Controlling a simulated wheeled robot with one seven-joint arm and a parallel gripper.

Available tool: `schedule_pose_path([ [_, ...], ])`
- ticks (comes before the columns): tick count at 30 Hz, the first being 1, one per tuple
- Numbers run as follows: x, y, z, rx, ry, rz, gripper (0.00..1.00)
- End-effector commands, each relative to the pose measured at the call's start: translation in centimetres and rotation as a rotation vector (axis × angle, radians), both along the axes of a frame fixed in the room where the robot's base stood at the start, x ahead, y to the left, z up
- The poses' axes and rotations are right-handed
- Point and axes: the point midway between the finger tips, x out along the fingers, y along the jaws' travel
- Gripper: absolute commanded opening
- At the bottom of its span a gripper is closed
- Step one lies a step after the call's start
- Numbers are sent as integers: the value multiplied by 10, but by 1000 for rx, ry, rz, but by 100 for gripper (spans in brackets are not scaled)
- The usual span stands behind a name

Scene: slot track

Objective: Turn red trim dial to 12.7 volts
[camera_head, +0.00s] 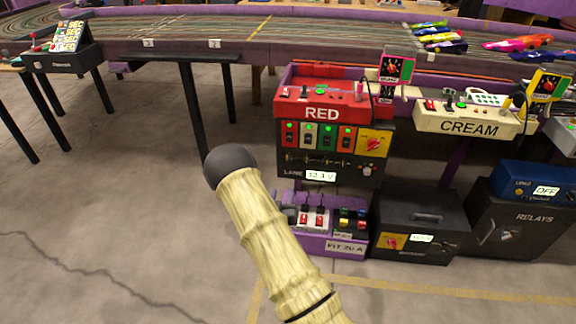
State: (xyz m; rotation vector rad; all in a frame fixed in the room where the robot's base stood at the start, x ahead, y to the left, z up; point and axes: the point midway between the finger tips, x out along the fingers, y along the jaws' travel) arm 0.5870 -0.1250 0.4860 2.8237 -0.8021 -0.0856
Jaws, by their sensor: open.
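The RED lane station (322,114) stands right of centre against the track. Below its red top, a black panel carries a red dial (374,144) on a yellow plate, at the right of a row of switches. This looks like the red trim dial. Below it, a small lit display (321,176) reads about 12 volts; its last digit is too small to be sure of. My arm, in a pale yellow ribbed cover with a dark rounded end, rises from the bottom centre, left of the station. My gripper's fingers are not in view.
A purple box marked FIT 20 A (345,247) and a black box with another dial (425,249) sit on the floor below. The CREAM station (470,128) and RELAYS box (533,218) are to the right. Open floor (110,200) lies left.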

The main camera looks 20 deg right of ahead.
Motion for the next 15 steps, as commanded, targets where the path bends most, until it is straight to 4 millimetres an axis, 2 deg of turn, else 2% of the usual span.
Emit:
schedule_pose_path([
  [15,77,-48,-3,-1,-3,0,40],
])
